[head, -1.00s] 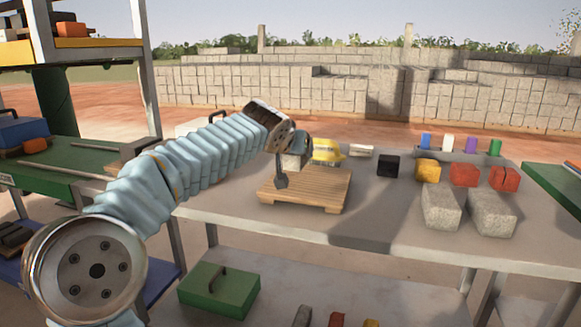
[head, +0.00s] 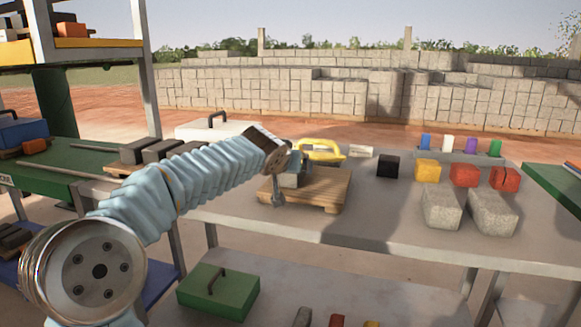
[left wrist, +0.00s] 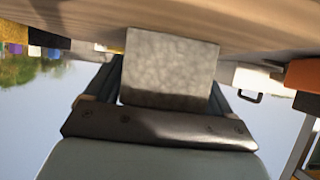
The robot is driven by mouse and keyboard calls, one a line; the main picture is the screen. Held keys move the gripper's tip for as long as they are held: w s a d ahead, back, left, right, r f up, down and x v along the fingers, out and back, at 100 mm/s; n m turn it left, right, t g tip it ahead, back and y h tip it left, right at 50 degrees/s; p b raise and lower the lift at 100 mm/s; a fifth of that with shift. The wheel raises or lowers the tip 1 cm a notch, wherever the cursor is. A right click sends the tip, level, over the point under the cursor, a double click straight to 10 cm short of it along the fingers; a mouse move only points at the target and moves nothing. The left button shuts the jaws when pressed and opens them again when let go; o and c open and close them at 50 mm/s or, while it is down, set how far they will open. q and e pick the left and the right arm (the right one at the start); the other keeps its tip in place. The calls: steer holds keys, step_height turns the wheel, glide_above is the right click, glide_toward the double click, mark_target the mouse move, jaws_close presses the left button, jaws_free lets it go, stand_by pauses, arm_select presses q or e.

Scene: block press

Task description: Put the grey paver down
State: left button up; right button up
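The grey paver (left wrist: 170,68) is a speckled block between the two dark fingers of my left gripper in the left wrist view. In the head view a small part of the paver (head: 289,181) shows beside the gripper. My left gripper (head: 281,186) is shut on it, low over the left part of the wooden pallet (head: 325,188) on the grey table. The pallet's wood fills the top of the left wrist view, close against the paver. I cannot tell whether paver and pallet touch. My right gripper is not in view.
A yellow thing (head: 320,147) stands behind the pallet. To the right are a black block (head: 388,166), a yellow block (head: 428,170), red blocks (head: 464,175) and two grey blocks (head: 441,207). A white case (head: 215,129) is behind my arm. Table in front of the black block is clear.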

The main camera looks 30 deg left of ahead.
arm_select(q)
steer(key=shift+o, duration=0.6)
steer(key=shift+r, duration=0.3)
steer(key=v, duration=1.2)
steer(key=shift+f, duration=0.2)
